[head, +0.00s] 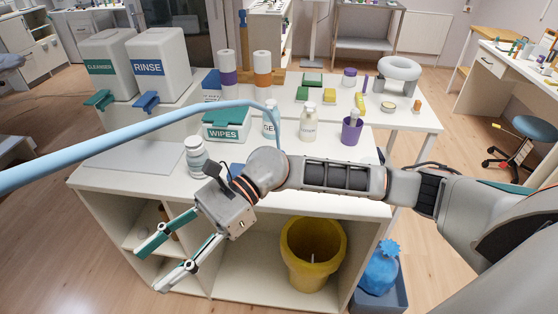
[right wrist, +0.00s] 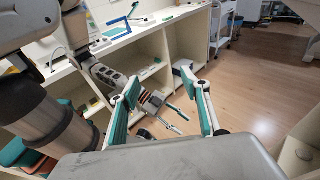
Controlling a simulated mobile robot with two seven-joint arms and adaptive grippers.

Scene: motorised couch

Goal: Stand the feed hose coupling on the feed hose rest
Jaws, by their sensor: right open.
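A pale blue hose (head: 120,137) comes in from the left in the head view, arches over the table and drops at its end (head: 276,122) behind my right wrist. Its coupling is hidden or cannot be made out. A small blue patch (head: 237,168) shows on the table beside the wrist; I cannot tell if it is the feed hose rest. My right gripper (head: 164,262) is open and empty in front of the table, pointing down and left. Its spread fingers show in the right wrist view (right wrist: 162,108). A second gripper (right wrist: 181,122), apparently my left, shows small beyond them.
The white table (head: 120,187) holds rinse (head: 157,65) and cleanser (head: 107,65) containers, a wipes box (head: 227,124), white bottles (head: 195,157) and a purple cup (head: 351,131). A yellow bin (head: 312,258) stands below. The floor at the lower left is clear.

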